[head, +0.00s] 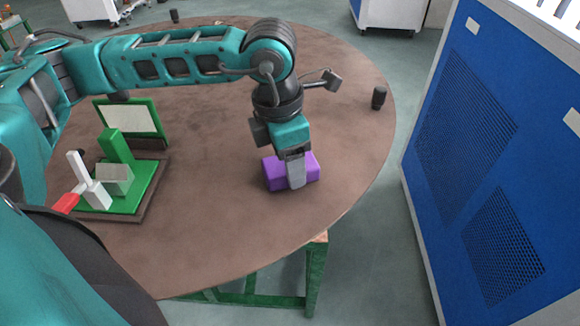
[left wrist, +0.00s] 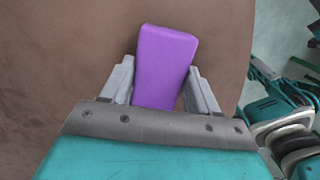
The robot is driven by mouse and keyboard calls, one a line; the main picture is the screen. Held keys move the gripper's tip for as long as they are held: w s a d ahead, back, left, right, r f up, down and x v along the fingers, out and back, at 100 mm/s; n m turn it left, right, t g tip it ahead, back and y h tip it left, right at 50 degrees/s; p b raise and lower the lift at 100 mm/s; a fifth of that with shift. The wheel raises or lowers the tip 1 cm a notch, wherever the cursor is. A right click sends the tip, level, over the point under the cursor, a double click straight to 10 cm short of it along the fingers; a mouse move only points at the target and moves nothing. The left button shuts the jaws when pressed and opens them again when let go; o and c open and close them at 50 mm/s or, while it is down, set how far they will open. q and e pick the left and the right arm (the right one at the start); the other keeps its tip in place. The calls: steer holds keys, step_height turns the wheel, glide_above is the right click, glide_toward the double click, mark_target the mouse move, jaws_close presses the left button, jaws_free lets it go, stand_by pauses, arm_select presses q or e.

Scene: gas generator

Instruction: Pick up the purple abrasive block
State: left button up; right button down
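The purple abrasive block (head: 311,165) lies on the brown round table near its right front edge. My left gripper (head: 296,182) points down over the block from above, with one grey finger showing in front of its near side. In the left wrist view, the block (left wrist: 166,60) lies lengthwise between the two fingers of the left gripper (left wrist: 161,65). The fingers are apart, one along each side, with narrow gaps seeming to show beside the block. The far finger is hidden in the head view. My right gripper is not in view.
The brown table (head: 210,240) is mostly bare around the block. A green fixture (head: 118,150) with a white and red clamp stands at the left. A small black cylinder (head: 379,98) stands near the right edge. A blue cabinet (head: 480,150) stands beyond the table at the right.

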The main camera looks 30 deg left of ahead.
arm_select(q)
steer(key=c, duration=0.6)
step_height(320, 180, up, 20)
steer(key=p, duration=0.1)
stand_by(0.4)
steer(key=o, duration=0.6)
steer(key=c, duration=0.5)
steer(key=shift+o, duration=0.2)
